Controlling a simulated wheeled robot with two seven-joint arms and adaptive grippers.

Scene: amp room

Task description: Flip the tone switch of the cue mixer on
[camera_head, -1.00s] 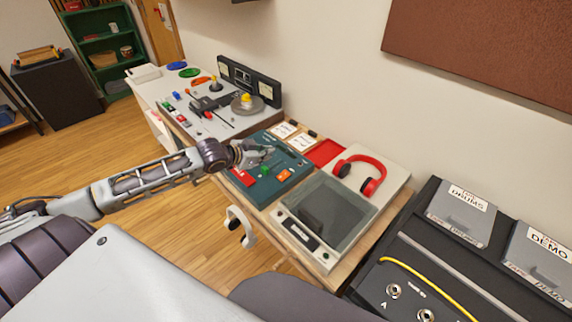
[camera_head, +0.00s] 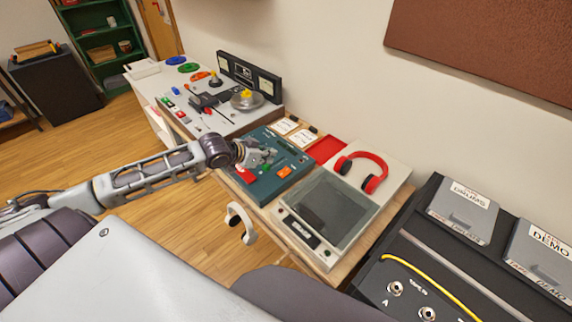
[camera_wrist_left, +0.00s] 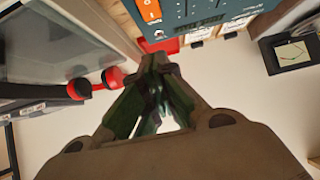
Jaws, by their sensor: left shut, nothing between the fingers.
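The cue mixer is taken to be the teal panel (camera_head: 258,187) on the desk, with an orange rocker switch (camera_head: 284,172) and a red part at its near left. My left gripper (camera_head: 268,157) is shut and empty, over the panel's upper middle. In the left wrist view the gripper (camera_wrist_left: 158,72) points at the panel's edge. The panel (camera_wrist_left: 193,12) shows at the top there, with the orange switch (camera_wrist_left: 149,10) marked in white. The tone switch cannot be told apart; the gripper hides part of the panel. My right gripper is not seen.
Red headphones (camera_head: 372,172) lie right of the panel, behind a grey-screened device (camera_head: 325,208). A tape machine (camera_head: 225,115) stands to the left. White cards (camera_head: 284,126) lie behind the panel. A white headphone hook (camera_head: 241,222) hangs at the desk's front. A black amp case (camera_head: 440,250) stands at right.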

